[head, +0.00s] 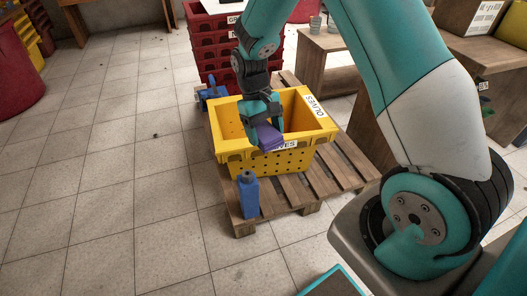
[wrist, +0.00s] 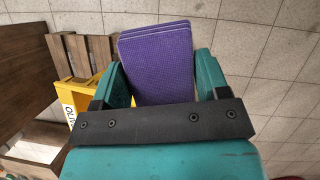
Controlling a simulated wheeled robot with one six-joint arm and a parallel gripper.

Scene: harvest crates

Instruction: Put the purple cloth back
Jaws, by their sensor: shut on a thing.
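The purple cloth (head: 270,137) is a folded, layered pad. My gripper (head: 262,122) is shut on it and holds it over the near left part of the yellow crate. In the wrist view the cloth (wrist: 158,62) stands up between the two teal fingers (wrist: 160,85). The yellow crate (head: 228,156) is marked with an olives label and stands on a wooden pallet. Part of its inside is hidden by my gripper and the cloth. In the wrist view a corner of the crate (wrist: 82,92) shows at the left, behind the fingers.
A blue bottle (head: 248,196) stands on the pallet (head: 296,193) in front of the crate. A blue object (head: 213,92) lies behind the crate at the left. Stacked red crates (head: 212,45) stand farther back. A wooden table (head: 325,50) stands behind at the right.

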